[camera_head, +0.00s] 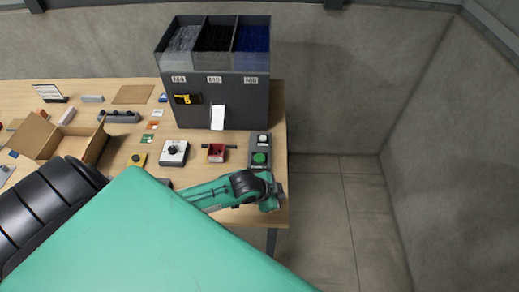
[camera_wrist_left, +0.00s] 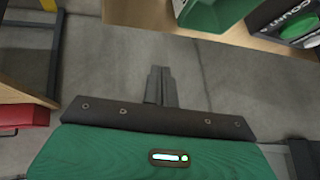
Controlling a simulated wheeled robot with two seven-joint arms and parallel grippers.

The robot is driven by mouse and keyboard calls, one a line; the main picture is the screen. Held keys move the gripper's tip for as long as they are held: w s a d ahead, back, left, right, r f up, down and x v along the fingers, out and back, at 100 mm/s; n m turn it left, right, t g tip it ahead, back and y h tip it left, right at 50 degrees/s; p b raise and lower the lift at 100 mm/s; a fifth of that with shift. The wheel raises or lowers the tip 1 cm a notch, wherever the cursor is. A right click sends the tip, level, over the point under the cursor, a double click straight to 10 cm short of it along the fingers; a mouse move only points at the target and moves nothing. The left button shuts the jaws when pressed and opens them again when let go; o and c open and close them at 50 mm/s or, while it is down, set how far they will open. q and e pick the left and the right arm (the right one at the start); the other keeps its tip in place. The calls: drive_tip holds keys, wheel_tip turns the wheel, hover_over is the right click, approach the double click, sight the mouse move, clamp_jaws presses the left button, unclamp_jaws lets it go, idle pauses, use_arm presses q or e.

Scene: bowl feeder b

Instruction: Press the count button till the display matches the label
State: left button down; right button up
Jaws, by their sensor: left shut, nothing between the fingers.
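The dark feeder (camera_head: 217,95) stands at the back of the table with three bins marked M4, M5 and M6. A small dark panel with a yellow mark (camera_head: 187,99) is on its front; I cannot read it as a number. A grey button box (camera_head: 260,141) with a green button (camera_head: 260,158) stands at the table's right edge. My left gripper (camera_head: 272,203) is just in front of and right of this box, apart from the button. In the left wrist view its fingers (camera_wrist_left: 160,86) are shut and empty. My right gripper is not in view.
A white box with a dark knob (camera_head: 174,152), a red tray (camera_head: 215,153) and an open cardboard box (camera_head: 60,142) are on the table (camera_head: 130,170). Bare floor (camera_head: 345,215) and a grey wall (camera_head: 450,150) lie to the right.

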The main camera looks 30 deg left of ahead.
use_arm(q)
drive_tip(key=w+a+r+m, duration=0.3)
drive_tip(key=w+a+r, duration=0.1)
drive_tip(key=w+a, duration=0.35)
wheel_tip(320, 180, up, 4)
drive_tip(key=t+p, duration=0.1)
drive_tip(key=t, duration=0.1)
hover_over(257, 159)
drive_tip(key=shift+a+f+m, duration=0.1)
drive_tip(key=shift+f+m, duration=0.05)
drive_tip(key=shift+m, duration=0.15)
drive_tip(key=shift+f, duration=0.15)
wheel_tip(257, 159, down, 8)
drive_tip(key=b, duration=0.7)
drive_tip(key=shift+r, duration=0.2)
drive_tip(key=shift+w+f, duration=0.1)
drive_tip(key=shift+f, duration=0.4)
